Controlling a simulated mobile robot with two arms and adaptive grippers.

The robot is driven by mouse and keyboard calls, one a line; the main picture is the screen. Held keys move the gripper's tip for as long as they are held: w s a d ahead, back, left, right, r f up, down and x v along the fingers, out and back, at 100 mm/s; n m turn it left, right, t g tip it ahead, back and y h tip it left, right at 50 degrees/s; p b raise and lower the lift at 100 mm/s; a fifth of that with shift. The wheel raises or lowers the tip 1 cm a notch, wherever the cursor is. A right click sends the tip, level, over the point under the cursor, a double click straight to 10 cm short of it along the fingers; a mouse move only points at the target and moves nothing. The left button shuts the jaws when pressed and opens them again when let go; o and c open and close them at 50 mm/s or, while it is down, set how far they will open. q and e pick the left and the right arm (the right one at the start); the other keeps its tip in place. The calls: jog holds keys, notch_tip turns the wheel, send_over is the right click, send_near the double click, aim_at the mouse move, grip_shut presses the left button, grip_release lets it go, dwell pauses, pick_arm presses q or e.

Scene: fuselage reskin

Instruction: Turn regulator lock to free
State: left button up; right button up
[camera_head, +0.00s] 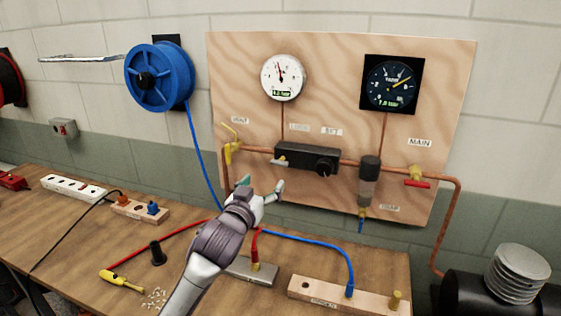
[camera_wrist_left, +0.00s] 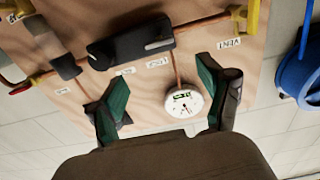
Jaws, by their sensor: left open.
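The black regulator block (camera_head: 308,158) sits on the copper pipe of the wooden panel, with a round knob at its right end. Its small pale lock lever (camera_head: 280,161) sticks out at the left end, below the faint LOCK label. In the left wrist view, which looks upside down, the block (camera_wrist_left: 128,42) and the lever (camera_wrist_left: 158,44) show beyond the fingers. My left gripper (camera_head: 262,190) is open and empty, below and in front of the lever, apart from it. Its green-lined fingers (camera_wrist_left: 163,100) frame the white gauge in the wrist view. My right gripper is out of view.
A white gauge (camera_head: 283,77) and a dark gauge (camera_head: 391,84) hang above the pipe. A yellow vent valve (camera_head: 233,150) is left of the block; a red-handled MAIN valve (camera_head: 417,180) is right.

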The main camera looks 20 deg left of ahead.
aim_at(278, 163)
pick_arm(q)
jog(key=w+p, duration=0.2)
jog(key=w, duration=0.9)
jog(key=shift+d+p, duration=0.15)
jog(key=shift+p, duration=0.25)
jog(key=shift+w+f, duration=0.1)
jog(key=shift+w, duration=0.85)
jog(key=c, duration=1.2)
